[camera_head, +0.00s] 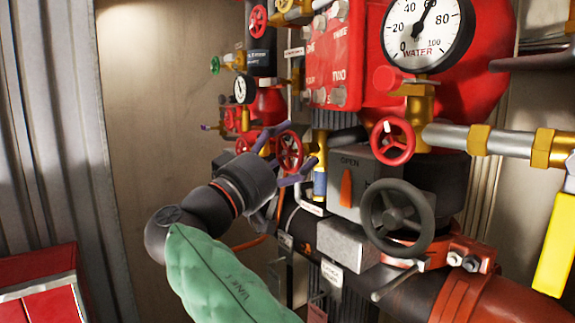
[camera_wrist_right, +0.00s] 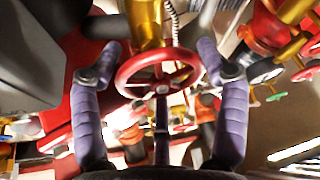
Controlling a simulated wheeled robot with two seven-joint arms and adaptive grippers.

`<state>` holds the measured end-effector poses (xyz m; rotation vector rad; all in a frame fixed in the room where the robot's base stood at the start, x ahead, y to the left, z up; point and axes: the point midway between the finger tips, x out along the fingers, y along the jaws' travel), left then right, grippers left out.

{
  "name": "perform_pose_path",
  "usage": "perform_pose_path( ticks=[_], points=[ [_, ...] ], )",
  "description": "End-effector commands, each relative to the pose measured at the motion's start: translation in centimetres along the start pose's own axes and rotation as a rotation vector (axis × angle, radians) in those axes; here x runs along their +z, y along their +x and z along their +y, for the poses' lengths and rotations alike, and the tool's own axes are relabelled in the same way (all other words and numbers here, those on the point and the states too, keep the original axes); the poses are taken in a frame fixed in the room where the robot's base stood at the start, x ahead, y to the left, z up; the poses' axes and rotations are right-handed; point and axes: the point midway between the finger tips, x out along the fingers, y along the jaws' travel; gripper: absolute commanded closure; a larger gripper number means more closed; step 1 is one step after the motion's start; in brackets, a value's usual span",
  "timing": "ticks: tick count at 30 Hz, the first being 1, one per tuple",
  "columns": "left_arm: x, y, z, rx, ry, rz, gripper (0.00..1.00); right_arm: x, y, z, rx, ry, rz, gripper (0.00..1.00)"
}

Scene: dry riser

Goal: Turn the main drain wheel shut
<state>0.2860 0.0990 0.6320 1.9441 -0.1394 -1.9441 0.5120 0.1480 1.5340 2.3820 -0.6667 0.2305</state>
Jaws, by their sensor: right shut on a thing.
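A small red handwheel (camera_head: 290,151), which I take to be the main drain wheel, stands in front of the pipework in the middle of the head view. No label naming it is readable. My right gripper (camera_head: 286,160), with purple fingers, reaches it from the lower left and is shut on it. In the right wrist view the red wheel (camera_wrist_right: 158,90) lies between the two fingers (camera_wrist_right: 160,62), one at each side of its rim. Its spokes and hub show below a brass valve body (camera_wrist_right: 153,22). My left gripper is not in view.
A grey box marked OPEN (camera_head: 352,180) and a dark grey handwheel (camera_head: 396,216) stand right of the gripper. Another red handwheel (camera_head: 393,141) sits above them, under a large water gauge (camera_head: 428,33). A red cabinet (camera_head: 40,284) is at the lower left.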

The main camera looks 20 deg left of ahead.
Motion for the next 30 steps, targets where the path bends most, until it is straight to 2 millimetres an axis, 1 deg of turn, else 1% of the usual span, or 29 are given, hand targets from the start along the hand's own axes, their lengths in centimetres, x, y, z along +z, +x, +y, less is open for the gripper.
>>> perform_pose_path(
  ticks=[1, 3, 8, 18, 24, 30],
  points=[
    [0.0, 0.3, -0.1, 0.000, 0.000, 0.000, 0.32, 0.3, 0.0, -0.3, 0.018, 0.039, -0.003, 0.58],
    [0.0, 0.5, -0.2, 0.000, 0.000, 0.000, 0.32, 0.2, 0.1, -0.3, 0.043, 0.101, -0.003, 0.58],
    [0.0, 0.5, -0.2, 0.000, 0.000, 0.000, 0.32, 0.1, 0.1, -0.2, 0.101, 0.241, -0.003, 0.58],
    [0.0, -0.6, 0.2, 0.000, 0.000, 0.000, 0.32, 0.0, 0.2, -0.1, 0.214, 0.511, -0.004, 0.58],
    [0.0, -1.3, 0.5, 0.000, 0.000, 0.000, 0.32, 0.0, 0.2, -0.1, 0.261, 0.624, -0.003, 0.58],
    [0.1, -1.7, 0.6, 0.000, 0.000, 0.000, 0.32, 0.0, 0.2, -0.1, 0.288, 0.693, -0.002, 0.58]
  ],
)
